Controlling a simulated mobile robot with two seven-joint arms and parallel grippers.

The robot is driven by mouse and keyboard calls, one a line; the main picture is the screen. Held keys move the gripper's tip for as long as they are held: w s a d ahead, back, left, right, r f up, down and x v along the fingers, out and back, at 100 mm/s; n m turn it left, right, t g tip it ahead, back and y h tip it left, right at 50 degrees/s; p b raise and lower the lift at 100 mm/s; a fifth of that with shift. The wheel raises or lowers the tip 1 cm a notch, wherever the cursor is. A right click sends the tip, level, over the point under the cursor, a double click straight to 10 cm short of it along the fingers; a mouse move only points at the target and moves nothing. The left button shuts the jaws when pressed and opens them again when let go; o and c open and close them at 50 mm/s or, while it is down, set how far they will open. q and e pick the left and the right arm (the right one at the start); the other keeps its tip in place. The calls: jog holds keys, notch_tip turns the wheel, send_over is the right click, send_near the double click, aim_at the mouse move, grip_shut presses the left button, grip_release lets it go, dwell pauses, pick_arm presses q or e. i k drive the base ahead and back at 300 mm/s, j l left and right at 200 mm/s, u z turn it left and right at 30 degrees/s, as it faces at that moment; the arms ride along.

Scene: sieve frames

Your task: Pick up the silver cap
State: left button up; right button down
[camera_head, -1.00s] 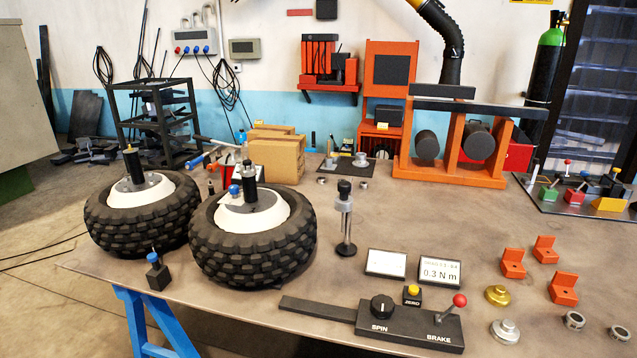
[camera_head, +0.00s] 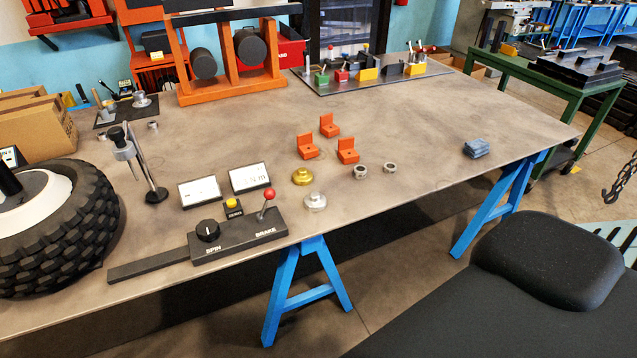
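The silver cap (camera_head: 315,201) is a round, stepped metal piece. It sits on the table near its front edge, just right of the control box with the red-knobbed brake lever. A brass-coloured cap (camera_head: 302,177) of similar shape sits just behind it. Two small silver rings, one at the left (camera_head: 360,171) and one at the right (camera_head: 389,168), lie to the right of the caps. Neither of my grippers shows in this view.
The SPIN/BRAKE control box (camera_head: 238,237) stands left of the silver cap. Orange brackets (camera_head: 328,125) stand behind the caps. A blue-grey block (camera_head: 477,149) lies far right. A tyre (camera_head: 55,235) stands at the left. The table (camera_head: 420,120) is clear at centre right.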

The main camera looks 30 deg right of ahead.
aim_at(315, 202)
jog(key=z, duration=1)
